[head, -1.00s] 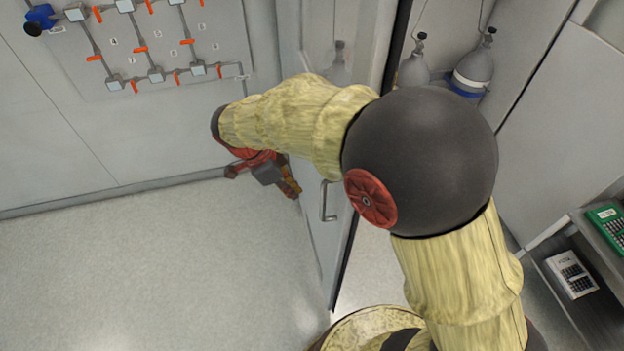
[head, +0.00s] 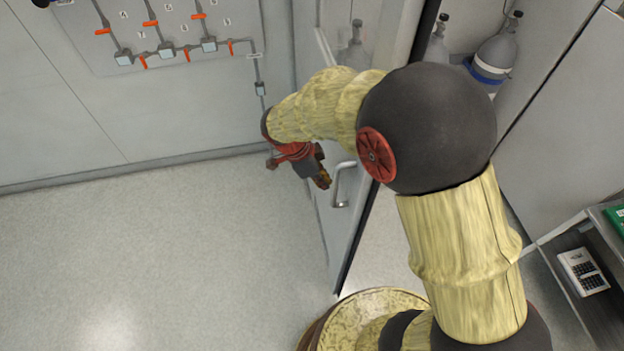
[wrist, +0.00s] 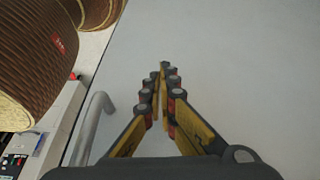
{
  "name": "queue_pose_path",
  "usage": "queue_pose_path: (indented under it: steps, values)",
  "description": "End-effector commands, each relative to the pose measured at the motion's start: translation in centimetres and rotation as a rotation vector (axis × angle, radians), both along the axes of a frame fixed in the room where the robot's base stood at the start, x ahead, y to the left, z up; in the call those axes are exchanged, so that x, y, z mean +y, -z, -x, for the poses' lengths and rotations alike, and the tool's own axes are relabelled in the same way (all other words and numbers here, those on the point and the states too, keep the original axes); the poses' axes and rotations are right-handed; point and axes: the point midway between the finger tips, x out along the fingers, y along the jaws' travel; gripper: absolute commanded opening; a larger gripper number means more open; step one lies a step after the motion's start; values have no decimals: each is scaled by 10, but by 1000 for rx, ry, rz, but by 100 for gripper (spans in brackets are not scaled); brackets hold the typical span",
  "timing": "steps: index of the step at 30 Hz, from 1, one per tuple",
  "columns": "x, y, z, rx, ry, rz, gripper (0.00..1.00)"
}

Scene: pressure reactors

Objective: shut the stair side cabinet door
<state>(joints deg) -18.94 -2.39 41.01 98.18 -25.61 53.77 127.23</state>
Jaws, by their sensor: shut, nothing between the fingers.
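The cabinet door (head: 346,228) stands open in the head view, its grey face turned to the left with a glass pane in its upper part. It has a metal handle (head: 341,186), which also shows at the left in the wrist view (wrist: 92,125). My gripper (head: 322,180) is beside the door's left face, close to the handle. In the wrist view its fingers (wrist: 163,90) are together, empty, and point along the pale door surface. I cannot tell whether the fingertips touch the door. My arm hides part of the door's upper edge.
Gas cylinders (head: 495,55) stand in the cabinet behind the door. A valve panel (head: 160,30) is on the wall at the upper left. A shelf unit (head: 590,240) with a keypad device is at the right. The floor (head: 150,250) to the left is clear.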

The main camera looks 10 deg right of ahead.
Motion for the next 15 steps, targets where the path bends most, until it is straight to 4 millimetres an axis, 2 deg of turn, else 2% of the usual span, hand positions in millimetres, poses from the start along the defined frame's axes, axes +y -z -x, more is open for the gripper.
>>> queue_pose_path:
  steps: [6,15]
  values:
    - [-16,0,1,2,1,0,0]
    - [-17,0,1,1,-1,0,0]
